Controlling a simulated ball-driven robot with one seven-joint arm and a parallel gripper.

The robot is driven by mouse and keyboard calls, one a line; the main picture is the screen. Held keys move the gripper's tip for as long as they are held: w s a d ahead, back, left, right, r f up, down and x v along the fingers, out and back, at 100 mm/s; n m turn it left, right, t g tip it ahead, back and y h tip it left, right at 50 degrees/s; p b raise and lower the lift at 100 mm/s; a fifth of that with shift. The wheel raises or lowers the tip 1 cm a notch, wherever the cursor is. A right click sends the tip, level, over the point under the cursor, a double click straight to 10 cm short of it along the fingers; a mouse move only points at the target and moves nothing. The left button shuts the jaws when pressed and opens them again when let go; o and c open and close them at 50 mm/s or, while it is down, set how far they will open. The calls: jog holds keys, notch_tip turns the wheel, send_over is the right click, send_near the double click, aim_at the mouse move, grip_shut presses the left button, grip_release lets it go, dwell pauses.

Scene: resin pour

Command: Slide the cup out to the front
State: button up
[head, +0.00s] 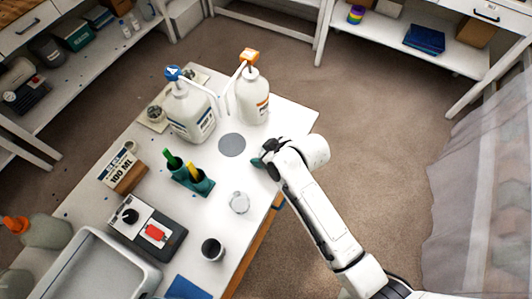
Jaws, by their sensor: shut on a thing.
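My gripper (264,156) is at the table's right edge, right of the grey disc (231,145). It is shut on a small dark teal thing (256,163), which looks like the cup. Most of that thing is hidden by the gripper, so its shape and whether it touches the table cannot be told. A clear, pale cup-like vessel (239,202) stands apart on the table below the gripper. A dark-filled cup (212,249) stands near the lower edge.
Two pump bottles, blue-topped (190,112) and orange-topped (252,95), stand behind the disc, with spouts between them. A teal holder (193,181) with green and yellow handles, a device with a red button (156,233) and a grey tray (95,270) lie left. Carpet surrounds the table.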

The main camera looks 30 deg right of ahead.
jog(key=o, duration=1.1)
jog(key=v, duration=1)
jog(key=shift+s+d+r, duration=0.25)
jog(key=s+d+f+m+g+h+b, duration=0.1)
jog(key=s+d+f+m+g, duration=0.1)
jog(key=s, duration=0.8)
jog(key=s+d+f+m+g+h, duration=0.2)
jog(key=s+d+f+m+g, duration=0.1)
jog(key=s, duration=0.7)
jog(key=shift+s+d+m+g+b, duration=0.3)
jog(key=shift+d+g+b, duration=0.15)
jog(key=shift+d, duration=0.7)
